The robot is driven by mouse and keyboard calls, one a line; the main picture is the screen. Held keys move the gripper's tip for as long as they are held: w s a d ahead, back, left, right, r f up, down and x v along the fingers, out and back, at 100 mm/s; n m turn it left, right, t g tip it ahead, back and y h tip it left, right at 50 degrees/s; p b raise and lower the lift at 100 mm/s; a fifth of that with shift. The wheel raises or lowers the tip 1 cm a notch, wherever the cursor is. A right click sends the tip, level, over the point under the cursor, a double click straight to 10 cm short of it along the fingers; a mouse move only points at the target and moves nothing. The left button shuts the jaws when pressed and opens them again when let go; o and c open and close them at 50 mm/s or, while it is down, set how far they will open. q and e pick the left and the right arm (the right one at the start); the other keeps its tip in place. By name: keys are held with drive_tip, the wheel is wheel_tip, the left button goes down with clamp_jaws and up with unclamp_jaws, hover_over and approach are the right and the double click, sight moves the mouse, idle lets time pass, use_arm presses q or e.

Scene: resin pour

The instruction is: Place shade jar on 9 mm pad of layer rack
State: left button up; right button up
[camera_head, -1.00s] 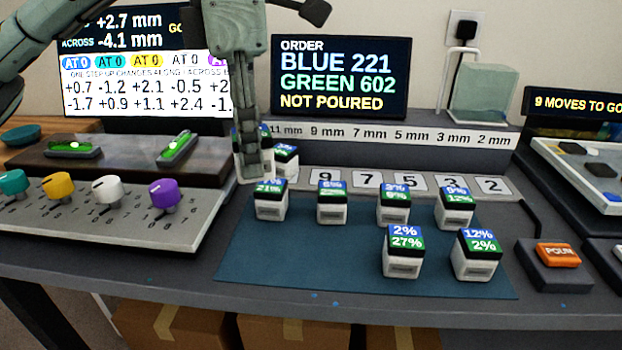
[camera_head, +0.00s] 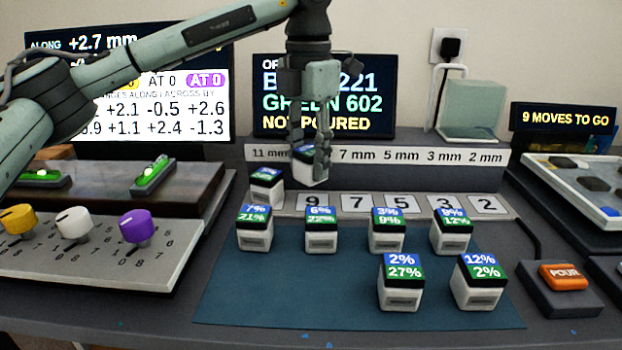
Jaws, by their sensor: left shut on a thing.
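My left gripper (camera_head: 311,150) points down and is shut on a white shade jar (camera_head: 312,172) with a blue-topped label, mostly covered by the fingers. The jar hangs above the layer rack, just over the 9 mm pad (camera_head: 310,203), and looks clear of it. The layer rack's label strip (camera_head: 420,156) reads 11 to 2 mm; the gripper covers its 9 mm mark. Another jar (camera_head: 266,188) stands at the 11 mm place. The 7 pad (camera_head: 355,203), 5 pad (camera_head: 400,203), 3 pad (camera_head: 445,204) and 2 pad (camera_head: 488,205) are bare. My right gripper is not in view.
Several labelled jars stand on the blue mat (camera_head: 260,295), including a 6% / 22% jar (camera_head: 320,230) in front of the 9 pad. The order screen (camera_head: 375,120) stands behind the rack. A knob panel (camera_head: 110,255) is at left, an orange POUR button (camera_head: 563,277) at right.

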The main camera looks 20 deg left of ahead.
sight(311, 181)
use_arm(q)
drive_tip(key=shift+w+d+f, duration=0.15)
drive_tip(key=shift+w, duration=0.05)
drive_tip(key=shift+f, duration=2)
drive_tip(key=shift+f, duration=0.15)
drive_tip(key=o, duration=0.8)
drive_tip(key=shift+c, duration=0.2)
drive_tip(key=o, duration=0.4)
drive_tip(key=shift+o, duration=0.2)
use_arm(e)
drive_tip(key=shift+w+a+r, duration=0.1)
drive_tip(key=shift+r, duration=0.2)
